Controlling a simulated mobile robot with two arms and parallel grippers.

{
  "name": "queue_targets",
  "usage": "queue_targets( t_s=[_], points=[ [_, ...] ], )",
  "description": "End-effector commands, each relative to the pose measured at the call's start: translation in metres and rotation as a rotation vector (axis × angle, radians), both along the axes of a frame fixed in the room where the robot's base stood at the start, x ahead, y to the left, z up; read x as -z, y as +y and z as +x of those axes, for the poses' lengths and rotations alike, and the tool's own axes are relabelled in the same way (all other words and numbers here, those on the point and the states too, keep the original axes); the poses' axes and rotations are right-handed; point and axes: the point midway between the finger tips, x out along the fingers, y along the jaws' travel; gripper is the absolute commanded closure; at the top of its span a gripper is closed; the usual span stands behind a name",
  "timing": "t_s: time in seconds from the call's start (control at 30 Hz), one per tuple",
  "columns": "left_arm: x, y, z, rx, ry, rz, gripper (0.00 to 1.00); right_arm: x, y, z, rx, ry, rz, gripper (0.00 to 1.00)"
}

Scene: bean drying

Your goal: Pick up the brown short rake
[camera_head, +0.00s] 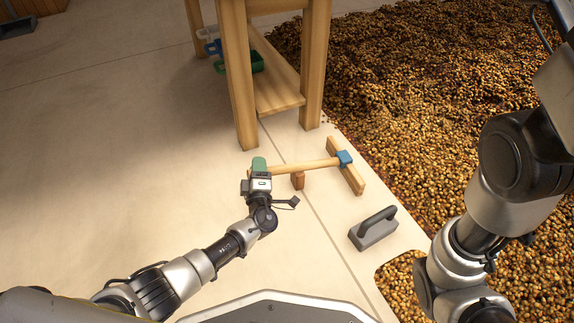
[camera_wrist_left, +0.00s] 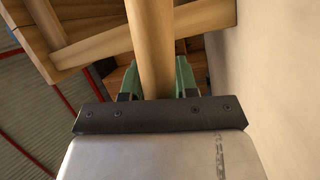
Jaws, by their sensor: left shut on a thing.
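The brown short rake (camera_head: 310,165) has a wooden handle, a blue joint and a flat wooden head (camera_head: 346,167) at its right end. My left gripper (camera_head: 259,165), with green fingers, is shut on the left end of the handle. In the left wrist view the handle (camera_wrist_left: 150,45) runs between the green fingers of the gripper (camera_wrist_left: 157,78). The rake lies across in front of the wooden table. I cannot tell whether its head touches the floor. My right arm shows at the right, but its gripper is out of view.
A small brown block (camera_head: 298,180) is just below the handle. A grey hand float (camera_head: 374,229) lies on the floor to the right. A wooden table (camera_head: 240,80) with a low shelf stands behind. Beans (camera_head: 430,80) cover the right side.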

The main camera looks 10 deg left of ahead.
Motion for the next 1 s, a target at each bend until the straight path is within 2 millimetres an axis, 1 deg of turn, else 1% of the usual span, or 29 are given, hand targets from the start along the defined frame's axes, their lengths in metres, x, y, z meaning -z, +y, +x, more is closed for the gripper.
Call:
queue_targets(
  t_s=[0.17, 0.27, 0.5, 0.53, 0.6, 0.8, 0.9, 1.0],
  points=[
    [-0.01, 0.0, 0.0, 0.0, -0.002, -0.002, 1.0, -0.009, 0.0, 0.0, 0.0, 0.001, 0.001, 0.57],
    [-0.019, 0.0, 0.0, 0.0, -0.003, -0.001, 1.0, -0.019, 0.0, 0.0, 0.0, 0.001, 0.001, 0.57],
    [-0.052, 0.0, 0.001, 0.0, -0.003, -0.002, 1.0, -0.053, 0.0, 0.0, -0.001, 0.001, 0.0, 0.57],
    [-0.055, -0.004, 0.011, 0.0, -0.006, -0.004, 1.0, -0.052, 0.0, 0.0, -0.001, 0.001, 0.0, 0.57],
    [-0.065, -0.009, 0.028, 0.0, -0.006, -0.002, 1.0, -0.059, 0.0, 0.0, -0.002, 0.0, 0.002, 0.57],
    [-0.087, -0.02, 0.069, -0.001, -0.005, -0.001, 1.0, -0.066, 0.0, 0.0, -0.002, 0.001, 0.001, 0.57],
    [-0.094, -0.025, 0.085, 0.0, -0.004, -0.001, 1.0, -0.065, 0.0, 0.001, -0.002, 0.002, 0.001, 0.57],
    [-0.101, -0.028, 0.097, 0.0, -0.004, -0.002, 1.0, -0.063, 0.0, 0.001, -0.002, 0.002, 0.001, 0.57]
  ],
)
